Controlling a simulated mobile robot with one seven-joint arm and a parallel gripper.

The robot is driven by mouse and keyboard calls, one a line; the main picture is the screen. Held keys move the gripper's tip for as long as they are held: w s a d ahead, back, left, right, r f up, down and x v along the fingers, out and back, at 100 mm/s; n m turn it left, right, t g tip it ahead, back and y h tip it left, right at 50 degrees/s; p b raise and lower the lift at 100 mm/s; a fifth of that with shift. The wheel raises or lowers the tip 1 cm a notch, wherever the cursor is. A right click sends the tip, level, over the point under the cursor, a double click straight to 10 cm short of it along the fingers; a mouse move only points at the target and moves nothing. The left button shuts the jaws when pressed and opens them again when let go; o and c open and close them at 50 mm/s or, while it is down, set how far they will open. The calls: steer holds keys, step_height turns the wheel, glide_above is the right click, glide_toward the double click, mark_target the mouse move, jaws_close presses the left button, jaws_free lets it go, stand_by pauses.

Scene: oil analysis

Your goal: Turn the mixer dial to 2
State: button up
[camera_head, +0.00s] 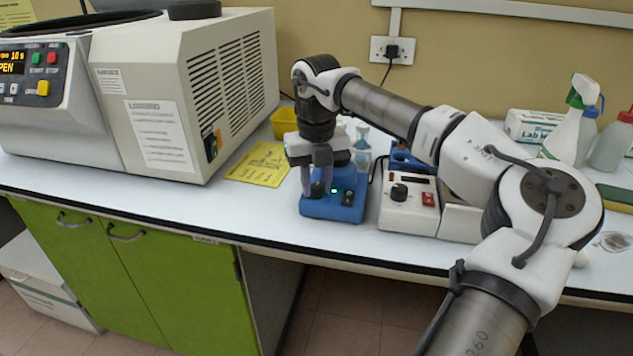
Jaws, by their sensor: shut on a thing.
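The blue mixer (340,208) stands on the white bench near its front edge, with a small green light and a dark switch on its front right. My gripper (317,186) points straight down at the mixer's front left. Its two fingers are shut on the dark dial (317,189), one on each side. The fingers partly hide the dial, and its pointer and scale marks are too small to read.
A white device (408,215) with a black knob and red switch stands close right of the mixer. A yellow sheet (260,163) and a large centrifuge (175,90) are to the left. Spray bottles (568,125) stand at the back right.

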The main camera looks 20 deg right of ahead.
mark_target(317, 186)
stand_by(0.3)
steer(key=o, duration=0.7)
step_height(317, 186, up, 14)
steer(key=shift+f, duration=0.1)
